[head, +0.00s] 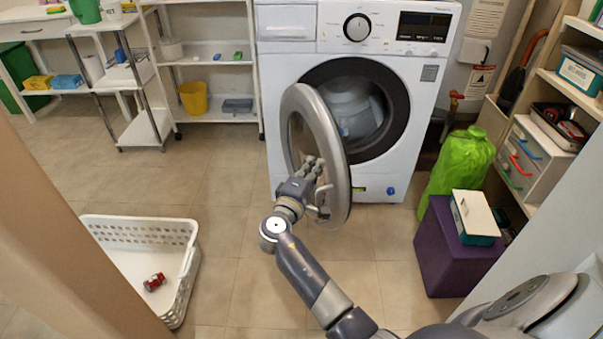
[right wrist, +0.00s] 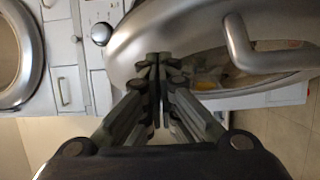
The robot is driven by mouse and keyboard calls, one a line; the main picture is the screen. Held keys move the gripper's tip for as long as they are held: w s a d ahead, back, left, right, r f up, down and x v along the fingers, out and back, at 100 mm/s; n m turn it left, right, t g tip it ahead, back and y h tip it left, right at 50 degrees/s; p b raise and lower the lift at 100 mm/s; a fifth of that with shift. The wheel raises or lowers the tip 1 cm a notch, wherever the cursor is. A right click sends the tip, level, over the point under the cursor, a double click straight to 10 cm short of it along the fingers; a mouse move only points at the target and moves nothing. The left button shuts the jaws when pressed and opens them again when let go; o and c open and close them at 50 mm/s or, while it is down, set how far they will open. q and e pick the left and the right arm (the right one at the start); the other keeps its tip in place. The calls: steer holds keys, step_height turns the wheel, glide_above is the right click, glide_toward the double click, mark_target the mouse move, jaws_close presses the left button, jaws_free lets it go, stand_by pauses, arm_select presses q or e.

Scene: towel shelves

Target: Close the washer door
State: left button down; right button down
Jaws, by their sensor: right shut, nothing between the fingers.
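The white washer (head: 290,75) stands at the back centre. Its round grey-rimmed door (head: 334,150) is swung open toward me, hinged on the left side of the drum opening. The dark drum opening (head: 395,105) is uncovered. My right gripper (head: 316,170) is at the door's outer side, close to the rim; contact cannot be told. In the right wrist view the gripper (right wrist: 157,60) has its fingers together and empty, with the door rim (right wrist: 150,35) just ahead and the door handle (right wrist: 240,50) to the right. My left gripper is not in view.
A white laundry basket (head: 190,265) holding a small red item (head: 154,282) stands on the floor at left. A purple box (head: 440,255) and a green bag (head: 458,165) stand at right. The floor before the washer is clear except for my arm.

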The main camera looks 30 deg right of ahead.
steer(key=shift+d, duration=0.35)
